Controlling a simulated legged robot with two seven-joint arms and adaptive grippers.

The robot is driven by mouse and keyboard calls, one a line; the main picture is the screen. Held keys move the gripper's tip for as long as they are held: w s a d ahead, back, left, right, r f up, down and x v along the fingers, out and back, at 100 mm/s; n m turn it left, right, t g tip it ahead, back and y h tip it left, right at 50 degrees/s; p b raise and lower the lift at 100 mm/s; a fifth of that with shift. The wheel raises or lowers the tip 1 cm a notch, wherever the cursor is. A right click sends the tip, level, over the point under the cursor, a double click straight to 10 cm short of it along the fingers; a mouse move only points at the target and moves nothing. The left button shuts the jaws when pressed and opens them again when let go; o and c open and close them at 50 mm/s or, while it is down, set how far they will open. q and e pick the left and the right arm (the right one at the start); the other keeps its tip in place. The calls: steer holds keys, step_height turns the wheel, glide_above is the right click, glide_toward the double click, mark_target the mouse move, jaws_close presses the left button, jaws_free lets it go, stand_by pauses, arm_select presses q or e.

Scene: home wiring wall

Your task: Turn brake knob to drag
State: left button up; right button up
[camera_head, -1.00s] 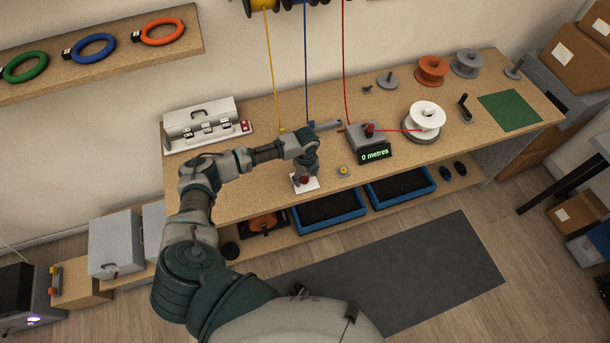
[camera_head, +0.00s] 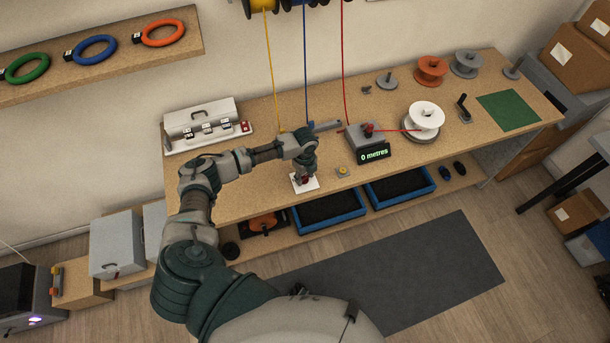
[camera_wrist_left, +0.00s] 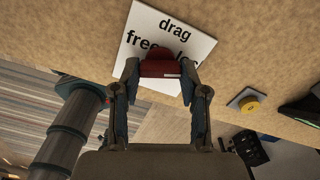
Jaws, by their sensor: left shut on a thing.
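The brake knob is red and sits on a white label plate (camera_head: 305,184) near the bench's front edge, below my left gripper (camera_head: 304,177). In the left wrist view the red knob (camera_wrist_left: 160,65) is between the two fingers of my left gripper (camera_wrist_left: 160,75), which is shut on it. The plate (camera_wrist_left: 190,40) there reads "drag" at its far side, with "free" and a partly covered word nearer the knob. The knob and fingers hide part of the lettering, and I cannot tell which word the knob points to. My right gripper is not in view.
A yellow button on a small grey base (camera_head: 343,171) is right of the plate. Behind it stand a grey meter box with a "0 metres" display (camera_head: 374,153) and a white spool (camera_head: 426,116) with red wire.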

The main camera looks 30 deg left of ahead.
arm_select(q)
steer(key=shift+w+a+r+n+p, duration=0.1)
steer(key=shift+a+r+n+p, duration=0.1)
steer(key=shift+a+n+p, duration=0.1)
steer(key=n+p, duration=0.6)
steer(key=p, duration=0.1)
steer(key=shift+n, duration=0.3)
steer(key=n+p, duration=0.3)
steer(key=n, duration=0.1)
steer(key=shift+p, duration=0.3)
steer(key=shift+f+n+p, duration=0.15)
steer(key=shift+n+p, duration=0.5)
steer(key=shift+n, duration=0.45)
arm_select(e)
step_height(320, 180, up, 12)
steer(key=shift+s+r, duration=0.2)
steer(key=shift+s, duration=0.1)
arm_select(q)
steer(key=o, duration=1.1)
steer(key=shift+o, duration=0.2)
steer(key=shift+f, duration=0.1)
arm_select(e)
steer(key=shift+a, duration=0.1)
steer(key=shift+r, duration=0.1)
